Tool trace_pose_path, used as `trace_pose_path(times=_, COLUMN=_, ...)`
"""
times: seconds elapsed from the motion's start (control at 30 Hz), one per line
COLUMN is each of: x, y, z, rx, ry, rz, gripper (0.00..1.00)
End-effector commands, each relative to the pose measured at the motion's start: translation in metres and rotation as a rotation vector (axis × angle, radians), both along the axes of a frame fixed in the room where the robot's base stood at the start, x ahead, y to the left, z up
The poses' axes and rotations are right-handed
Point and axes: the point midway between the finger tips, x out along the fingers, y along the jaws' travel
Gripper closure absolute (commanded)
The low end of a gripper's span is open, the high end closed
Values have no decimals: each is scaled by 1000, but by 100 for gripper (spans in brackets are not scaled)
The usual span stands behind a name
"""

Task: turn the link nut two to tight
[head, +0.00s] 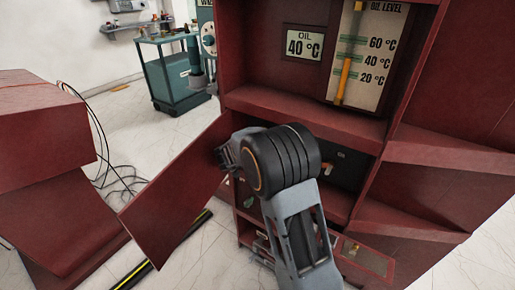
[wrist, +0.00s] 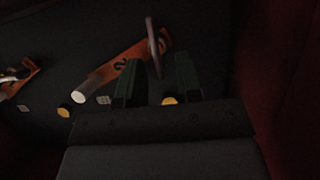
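In the wrist view, an orange link bar (wrist: 122,66) with a dark mark like a "2" runs diagonally across the dark compartment. A thin grey upright piece, which looks like the link nut (wrist: 153,38), stands at its upper right end. My gripper (wrist: 157,62) has its two dark green fingers apart, one on each side of the lower part of this nut. I see no clear contact, and depth is hard to judge. A pale cylinder (wrist: 86,97) is at the link's lower left end. In the head view my arm reaches to the cabinet opening and its fingers are hidden.
The red cabinet (head: 300,108) has an open door panel (head: 172,205) at left. Its dark compartment has close red walls. Another orange link (wrist: 22,82) lies farther left in the wrist view. Above the opening are an oil gauge (head: 372,60) and temperature display (head: 303,43).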

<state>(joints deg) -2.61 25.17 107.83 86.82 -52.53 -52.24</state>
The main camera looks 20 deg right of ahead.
Motion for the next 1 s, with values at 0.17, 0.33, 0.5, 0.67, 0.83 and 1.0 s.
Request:
trace_pose_path(times=0.17, x=0, y=0, z=0, rx=0, ry=0, rz=0, gripper=68)
trace_pose_path(times=0.33, x=0, y=0, z=0, rx=0, ry=0, rz=0, gripper=76)
trace_pose_path(times=0.5, x=0, y=0, z=0, rx=0, ry=0, rz=0, gripper=92)
trace_pose_path(times=0.67, x=0, y=-1, z=0, rx=0, ry=0, rz=0, gripper=100)
trace_pose_path(times=0.83, x=0, y=-1, z=0, rx=1, ry=-1, rz=0, gripper=100)
trace_pose_path(times=1.0, x=0, y=-1, z=0, rx=14, ry=-21, rz=0, gripper=100)
